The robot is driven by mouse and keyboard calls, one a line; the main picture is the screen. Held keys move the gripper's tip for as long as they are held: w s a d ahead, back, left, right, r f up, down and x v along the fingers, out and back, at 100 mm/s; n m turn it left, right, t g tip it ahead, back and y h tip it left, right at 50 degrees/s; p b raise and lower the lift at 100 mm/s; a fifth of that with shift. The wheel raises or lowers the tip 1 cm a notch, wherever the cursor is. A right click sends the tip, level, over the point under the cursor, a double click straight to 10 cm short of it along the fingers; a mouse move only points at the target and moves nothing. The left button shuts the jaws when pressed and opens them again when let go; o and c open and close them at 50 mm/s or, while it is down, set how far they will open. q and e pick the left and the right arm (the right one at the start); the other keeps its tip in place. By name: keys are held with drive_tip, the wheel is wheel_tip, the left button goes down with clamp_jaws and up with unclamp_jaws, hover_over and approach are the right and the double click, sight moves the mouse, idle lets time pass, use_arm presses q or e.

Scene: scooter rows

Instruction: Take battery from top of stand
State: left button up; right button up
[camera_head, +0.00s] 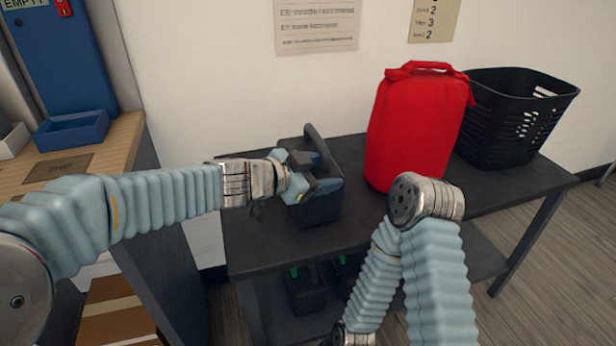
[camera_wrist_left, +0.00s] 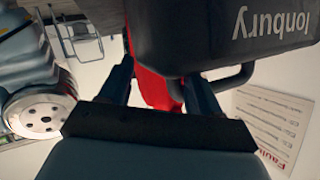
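The battery (camera_head: 322,207) is a dark grey box with a raised handle (camera_head: 318,146). It stands on the dark top of the stand (camera_head: 350,232). In the left wrist view the battery (camera_wrist_left: 215,30) shows large and upside down, with pale lettering on its side. My left gripper (camera_head: 306,174) is at the battery's upper left side, close to the handle. In the wrist view its two fingers (camera_wrist_left: 158,88) are apart, with red background between them. Whether they touch the battery I cannot tell. My right arm is folded at the lower right; its gripper is out of view.
A red bag (camera_head: 418,125) stands right of the battery, with a black basket (camera_head: 508,118) beyond it. Dark batteries with green parts (camera_head: 305,291) sit on the lower shelf. A wooden-topped counter (camera_head: 115,150) with a blue tray (camera_head: 72,134) is at left. The wall is behind.

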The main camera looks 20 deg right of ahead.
use_arm(q)
clamp_jaws()
drive_tip(key=shift+r, duration=0.15)
